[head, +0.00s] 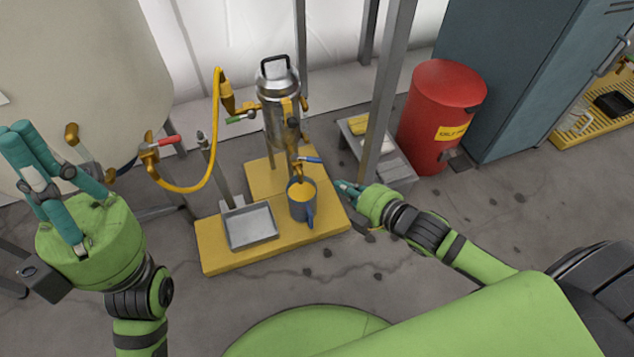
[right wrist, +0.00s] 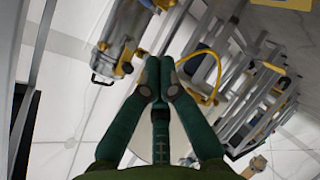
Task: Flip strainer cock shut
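The steel strainer canister (head: 279,108) stands upright on a yellow base (head: 220,255). Below it is a brass cock with a blue lever (head: 311,160) pointing right. A blue mug (head: 301,207) with yellow contents stands under the cock. My right gripper (head: 342,186) is right of the mug and below the lever tip, apart from both as far as I can see. In the right wrist view its fingers (right wrist: 159,76) are together with nothing visible between them. My left gripper (head: 50,165) is raised at the left, its fingers spread and empty.
A green-handled valve (head: 241,117) and yellow hose (head: 213,155) are left of the strainer. A red-handled valve (head: 163,141) sits by the large tank (head: 80,60). A grey post (head: 386,95) and red bin (head: 437,115) stand behind my right gripper. A grey tray (head: 250,227) lies on the base.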

